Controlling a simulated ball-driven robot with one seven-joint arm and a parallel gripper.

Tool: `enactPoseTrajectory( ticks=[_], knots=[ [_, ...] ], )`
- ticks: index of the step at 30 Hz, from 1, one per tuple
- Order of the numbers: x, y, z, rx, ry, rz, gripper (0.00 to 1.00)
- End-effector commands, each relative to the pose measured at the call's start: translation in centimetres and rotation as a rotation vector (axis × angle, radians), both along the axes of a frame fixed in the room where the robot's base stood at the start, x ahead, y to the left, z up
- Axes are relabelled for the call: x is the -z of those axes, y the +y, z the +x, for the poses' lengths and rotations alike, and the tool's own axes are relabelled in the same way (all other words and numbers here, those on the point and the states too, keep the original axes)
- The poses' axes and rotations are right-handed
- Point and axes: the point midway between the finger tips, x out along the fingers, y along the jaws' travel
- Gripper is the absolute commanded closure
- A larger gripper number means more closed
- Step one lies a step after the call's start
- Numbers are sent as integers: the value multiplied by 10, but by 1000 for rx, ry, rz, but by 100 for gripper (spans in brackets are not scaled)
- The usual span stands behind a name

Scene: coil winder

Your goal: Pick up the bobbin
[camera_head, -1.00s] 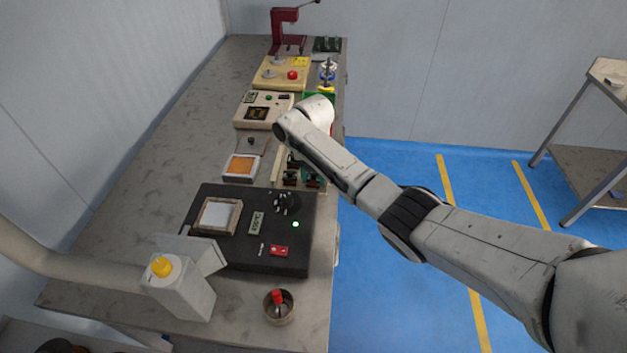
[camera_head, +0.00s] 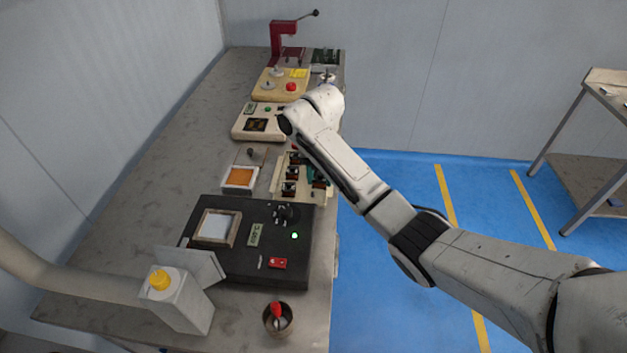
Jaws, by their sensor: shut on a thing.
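My arm's wrist (camera_head: 318,105) is over the far right part of the bench and covers what lies behind it. My gripper is hidden behind the wrist, so its fingers and anything between them do not show. A small pale spool-like thing on a dark post (camera_head: 327,77) shows just above the wrist, near the bench's right edge. I cannot tell whether it is the bobbin. No other bobbin can be made out clearly.
The bench (camera_head: 150,185) holds a red press (camera_head: 284,45), a yellow box with a red button (camera_head: 279,83), a cream meter box (camera_head: 262,122), a rack of small parts (camera_head: 291,175), a black unit (camera_head: 250,265) and a cup (camera_head: 278,318). Blue floor lies right.

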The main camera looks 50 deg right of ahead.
Motion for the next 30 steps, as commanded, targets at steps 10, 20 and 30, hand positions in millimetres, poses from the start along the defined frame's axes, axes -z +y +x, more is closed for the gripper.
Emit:
enactPoseTrajectory(
  ticks=[10,20,30],
  knots=[
    [-45,5,-52,4,3,2,91],
    [-59,8,-95,3,-1,-3,91],
    [-63,11,-108,1,0,0,91]
  ],
)
